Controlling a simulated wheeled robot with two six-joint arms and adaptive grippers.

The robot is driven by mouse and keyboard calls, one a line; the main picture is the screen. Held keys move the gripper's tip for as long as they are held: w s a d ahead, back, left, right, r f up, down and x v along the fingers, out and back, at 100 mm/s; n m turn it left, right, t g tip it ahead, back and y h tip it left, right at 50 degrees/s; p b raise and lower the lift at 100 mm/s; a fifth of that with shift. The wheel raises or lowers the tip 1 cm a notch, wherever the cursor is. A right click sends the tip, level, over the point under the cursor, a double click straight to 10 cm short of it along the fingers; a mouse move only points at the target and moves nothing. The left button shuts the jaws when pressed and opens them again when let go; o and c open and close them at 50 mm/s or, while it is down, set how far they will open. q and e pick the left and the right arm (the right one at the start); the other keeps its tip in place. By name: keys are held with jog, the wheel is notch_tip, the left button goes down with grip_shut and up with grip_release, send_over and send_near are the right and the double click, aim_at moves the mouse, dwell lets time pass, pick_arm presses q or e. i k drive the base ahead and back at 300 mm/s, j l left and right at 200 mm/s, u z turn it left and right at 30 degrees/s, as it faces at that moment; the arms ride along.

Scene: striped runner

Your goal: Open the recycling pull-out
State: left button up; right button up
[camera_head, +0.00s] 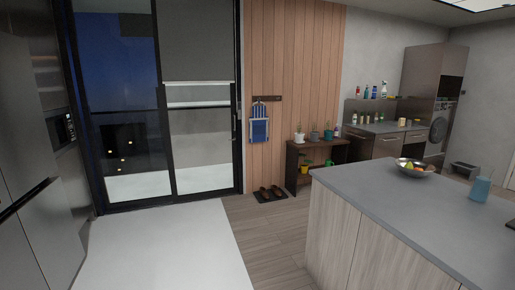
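I cannot pick out the recycling pull-out for certain. The kitchen island (435,194) stands at the right, with a grey top and pale wood-grain side panels; I see no handle on the panels in view. A low cabinet (389,146) with wood fronts stands under the counter at the back right, and its fronts look shut. Tall grey cabinets (22,200) line the left edge. Neither of my grippers is in view.
A fruit bowl (407,169) and a blue bottle (480,189) stand on the island. A plant bench (293,166), a shoe mat (258,196) and a washing machine (438,130) are further back. The pale floor area (160,250) in front is clear. A glass door (120,80) closes the back left.

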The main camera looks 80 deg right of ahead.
aim_at(388, 144)
jog(key=z, duration=3.95)
jog(key=i+j+u, duration=0.3)
jog(key=u, duration=0.15)
jog(key=i+u, duration=0.5)
jog(key=i+j+u, duration=0.4)
jog(key=i, duration=0.85)
jog(key=i+l+u, duration=0.1)
jog(key=i+u, duration=0.3)
jog(key=i, duration=0.8)
